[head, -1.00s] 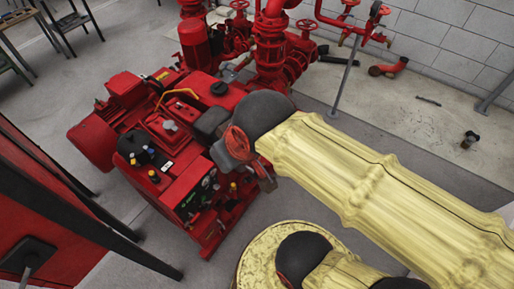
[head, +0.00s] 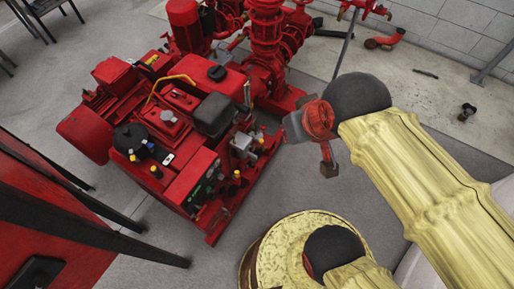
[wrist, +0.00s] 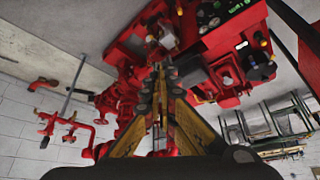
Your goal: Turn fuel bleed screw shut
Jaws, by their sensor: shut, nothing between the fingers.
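The red pumpset engine (head: 180,110) stands left of my arm in the head view. On its near right side is a small pale grey block (head: 243,143) with yellow-capped fittings beside it. The fuel bleed screw is too small to pick out for certain. In the wrist view my gripper (wrist: 159,72) has its two fingers together with nothing between them, pointing at the red engine parts (wrist: 215,45). A pale part (wrist: 167,41) shows just beyond the tips. They appear apart from the engine, though the gap is hard to judge. In the head view the fingers are hard to make out.
A red cabinet (head: 45,225) with dark bars stands at lower left. Red pipework (head: 265,45) rises behind the engine. Bare grey floor (head: 270,190) lies between the engine and my arm. A block wall (head: 450,35) closes the back right.

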